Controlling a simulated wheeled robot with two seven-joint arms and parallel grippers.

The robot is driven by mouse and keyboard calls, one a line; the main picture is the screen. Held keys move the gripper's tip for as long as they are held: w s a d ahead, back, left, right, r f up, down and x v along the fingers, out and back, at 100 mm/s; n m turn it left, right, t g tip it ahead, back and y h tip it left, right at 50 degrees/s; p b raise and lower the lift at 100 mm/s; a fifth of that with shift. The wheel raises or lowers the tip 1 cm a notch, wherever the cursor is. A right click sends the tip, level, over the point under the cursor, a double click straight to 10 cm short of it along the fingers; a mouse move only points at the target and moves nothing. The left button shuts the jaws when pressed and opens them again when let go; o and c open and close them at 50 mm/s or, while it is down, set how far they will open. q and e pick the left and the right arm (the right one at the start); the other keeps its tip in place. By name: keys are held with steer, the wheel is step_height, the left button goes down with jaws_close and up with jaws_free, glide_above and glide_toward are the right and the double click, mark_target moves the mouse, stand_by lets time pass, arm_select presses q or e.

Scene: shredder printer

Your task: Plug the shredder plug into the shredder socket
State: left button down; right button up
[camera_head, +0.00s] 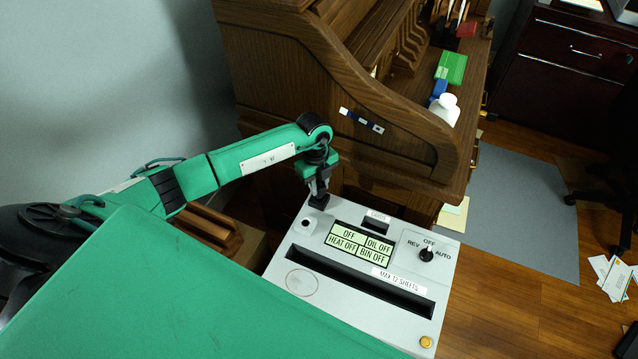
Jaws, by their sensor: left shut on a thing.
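My left arm reaches in from the left, and its gripper (318,188) points down just above the far left corner of the shredder (325,235). The gripper is shut on a small dark thing (318,201), which looks like the shredder plug, though it is too small to be sure. No cord can be made out. A small blue and white strip (361,120) is on the side of the wooden desk, up and right of the gripper and apart from it. It may hold the shredder socket, but I cannot tell. My right gripper is not in view.
The roll-top desk (310,70) stands close behind the gripper. A white bottle (444,109), a green box (451,68) and a red item are on it. Papers (616,278) lie on the wooden floor, and a grey mat (520,215) lies at right. A dark cabinet (570,75) stands behind.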

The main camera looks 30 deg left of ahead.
arm_select(q)
steer(key=shift+f, duration=0.15)
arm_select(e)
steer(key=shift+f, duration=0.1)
arm_select(q)
steer(key=shift+f+b, duration=0.7)
steer(key=shift+f, duration=0.35)
steer(key=c, duration=1.1)
jaws_free()
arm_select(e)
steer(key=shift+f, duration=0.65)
arm_select(q)
step_height(320, 180, up, 14)
steer(key=a+b, duration=0.1)
steer(key=shift+w+a, duration=0.2)
steer(key=shift+w, duration=0.2)
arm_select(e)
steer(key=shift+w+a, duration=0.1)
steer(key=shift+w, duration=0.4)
arm_select(q)
steer(key=shift+s+f, duration=0.1)
steer(key=shift+f, duration=0.1)
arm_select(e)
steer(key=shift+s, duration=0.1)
